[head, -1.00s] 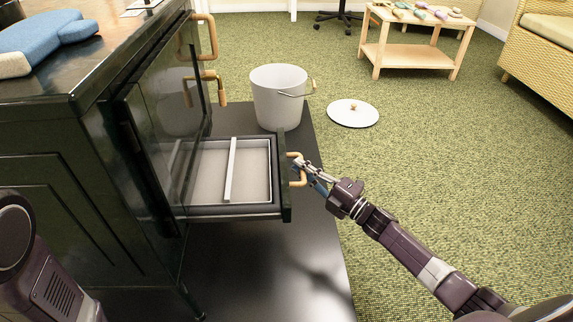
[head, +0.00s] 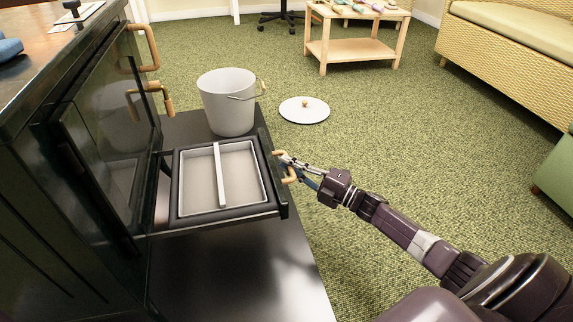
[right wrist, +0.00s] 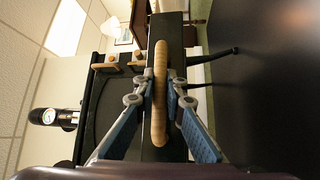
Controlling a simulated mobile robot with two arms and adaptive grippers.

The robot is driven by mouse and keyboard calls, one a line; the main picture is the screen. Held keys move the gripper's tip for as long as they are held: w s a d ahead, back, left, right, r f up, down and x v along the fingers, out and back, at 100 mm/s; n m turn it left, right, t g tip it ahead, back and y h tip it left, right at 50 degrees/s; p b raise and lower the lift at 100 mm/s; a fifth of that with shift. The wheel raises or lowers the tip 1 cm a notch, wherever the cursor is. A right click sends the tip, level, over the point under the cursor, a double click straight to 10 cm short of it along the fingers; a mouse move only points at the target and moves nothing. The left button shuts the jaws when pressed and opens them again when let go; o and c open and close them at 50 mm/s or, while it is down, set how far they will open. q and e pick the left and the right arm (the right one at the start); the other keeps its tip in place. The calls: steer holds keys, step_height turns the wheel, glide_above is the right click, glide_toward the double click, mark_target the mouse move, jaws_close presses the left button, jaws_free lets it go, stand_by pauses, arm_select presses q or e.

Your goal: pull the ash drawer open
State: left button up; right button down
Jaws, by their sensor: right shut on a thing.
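The ash drawer (head: 278,211) sticks out of the dark stove (head: 90,150) in the head view. A pale ash pan (head: 245,184) with a bar across it sits inside the drawer. My right gripper (head: 286,168) is at the drawer's front, shut on its wooden handle (head: 277,153). In the right wrist view the handle (right wrist: 160,95) lies between the two fingers (right wrist: 153,90), in front of the dark drawer front. My left gripper is not in view.
A pale bucket (head: 228,103) stands on the dark floor plate (head: 240,275) just behind the drawer. A round lid (head: 304,110) lies on the green carpet. A low wooden table (head: 355,48) and a wicker sofa (head: 500,55) stand farther back.

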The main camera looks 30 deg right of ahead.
steer(key=c, duration=2)
jaws_free()
steer(key=shift+s+d+r, duration=0.1)
steer(key=shift+d+r, duration=0.15)
steer(key=shift+d, duration=0.1)
steer(key=v, duration=1.2)
steer(key=shift+s+a, duration=0.15)
